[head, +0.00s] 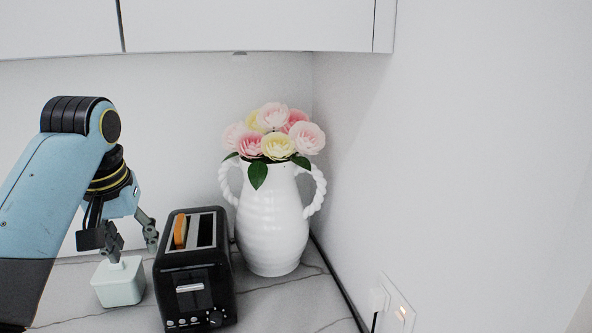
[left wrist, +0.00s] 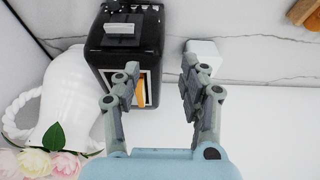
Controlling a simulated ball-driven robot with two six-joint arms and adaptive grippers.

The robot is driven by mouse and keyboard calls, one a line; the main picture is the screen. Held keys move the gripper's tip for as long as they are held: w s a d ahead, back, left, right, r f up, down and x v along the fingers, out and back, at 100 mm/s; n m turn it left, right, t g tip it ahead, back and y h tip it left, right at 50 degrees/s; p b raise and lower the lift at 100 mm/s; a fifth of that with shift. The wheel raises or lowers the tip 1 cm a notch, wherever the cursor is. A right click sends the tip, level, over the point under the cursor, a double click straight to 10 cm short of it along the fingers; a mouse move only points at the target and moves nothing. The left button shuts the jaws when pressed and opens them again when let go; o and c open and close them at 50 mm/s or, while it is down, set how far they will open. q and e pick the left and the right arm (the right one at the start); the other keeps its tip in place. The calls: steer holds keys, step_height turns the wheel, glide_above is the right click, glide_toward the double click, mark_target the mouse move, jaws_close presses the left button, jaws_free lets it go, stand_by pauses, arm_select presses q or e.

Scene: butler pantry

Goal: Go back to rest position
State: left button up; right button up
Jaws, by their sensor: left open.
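My left gripper (head: 134,247) is open and empty, pointing down beside the black toaster (head: 196,285) in the head view. One finger is just above or in front of a pale mint box (head: 119,285) with a small knob; I cannot tell whether they touch. In the left wrist view the open fingers (left wrist: 158,72) spread in front of the toaster (left wrist: 128,40) and the mint box (left wrist: 203,52). A slice of bread (head: 180,232) sits in one toaster slot. My right gripper is not in view.
A white vase (head: 272,225) with pink and yellow flowers (head: 275,135) stands right of the toaster, by the corner walls. Cabinets (head: 250,25) hang above. A wall outlet (head: 396,308) is at lower right. A brown object (left wrist: 303,12) shows at the wrist view's upper right.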

arm_select(q)
steer(key=s+a+f+m, duration=0.1)
steer(key=s+f, duration=0.3)
steer(key=s, duration=0.2)
steer(key=s+f+m, duration=0.1)
steer(key=s+f, duration=0.4)
steer(key=s, duration=0.2)
steer(key=s+m, duration=0.2)
steer(key=s, duration=1.4)
step_height(320, 180, down, 37)
steer(key=s+a+b, duration=0.1)
steer(key=a+b, duration=0.1)
steer(key=b, duration=1)
steer(key=s+f+b, duration=0.4)
steer(key=s+f, duration=0.2)
steer(key=f, duration=0.3)
steer(key=s+f+g+b, duration=0.1)
steer(key=s+f+b, duration=0.2)
steer(key=s+f, duration=0.4)
steer(key=s+f+g+b, duration=0.1)
steer(key=s+f+b, duration=0.3)
steer(key=f, duration=0.9)
steer(key=shift+s+a+n+b, duration=0.3)
steer(key=shift+s+a+n, duration=0.15)
steer(key=shift+s, duration=0.8)
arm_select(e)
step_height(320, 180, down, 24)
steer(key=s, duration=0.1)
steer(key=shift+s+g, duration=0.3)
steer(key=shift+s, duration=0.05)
